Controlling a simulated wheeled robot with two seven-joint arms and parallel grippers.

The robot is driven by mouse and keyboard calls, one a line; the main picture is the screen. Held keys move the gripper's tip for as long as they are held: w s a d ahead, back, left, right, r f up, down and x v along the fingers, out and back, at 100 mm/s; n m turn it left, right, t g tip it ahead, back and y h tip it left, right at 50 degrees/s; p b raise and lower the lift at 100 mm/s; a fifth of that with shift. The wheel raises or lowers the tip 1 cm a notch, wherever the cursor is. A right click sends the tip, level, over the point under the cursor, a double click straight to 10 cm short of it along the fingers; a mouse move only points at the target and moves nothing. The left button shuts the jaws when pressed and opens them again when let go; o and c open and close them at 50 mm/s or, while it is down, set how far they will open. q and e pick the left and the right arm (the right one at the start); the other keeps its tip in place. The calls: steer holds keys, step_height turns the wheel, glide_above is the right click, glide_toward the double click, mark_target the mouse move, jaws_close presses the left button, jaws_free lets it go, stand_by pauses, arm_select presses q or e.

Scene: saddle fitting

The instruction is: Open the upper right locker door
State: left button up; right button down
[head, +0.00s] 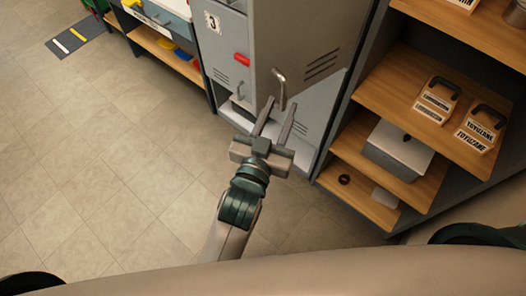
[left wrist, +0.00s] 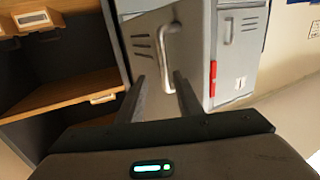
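The upper right locker door (head: 305,35) is a grey panel with vent slots. Its lower edge overlaps the paler lower door (head: 318,105), and it appears to stand out at an angle from the locker front; how far is unclear. Its curved metal handle (head: 280,82) is near its left edge. My left gripper (head: 280,103) is open at the handle's lower end. In the left wrist view, which looks upside down, the handle (left wrist: 177,60) lies between the two spread fingers (left wrist: 162,88) on the door (left wrist: 150,52); contact cannot be told. My right gripper is out of view.
The left locker column bears a number 3 plate (head: 213,22) and a red piece (head: 242,58). On the right, a wooden shelf unit (head: 395,75) holds labelled carriers (head: 437,100) and a grey box (head: 397,150). The tiled floor (head: 110,150) at left is clear.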

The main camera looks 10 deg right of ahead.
arm_select(q)
steer(key=b+v, duration=0.3)
steer(key=v, duration=0.8)
steer(key=shift+s, duration=0.35)
steer(key=shift+a, duration=0.1)
steer(key=shift+c, duration=0.6)
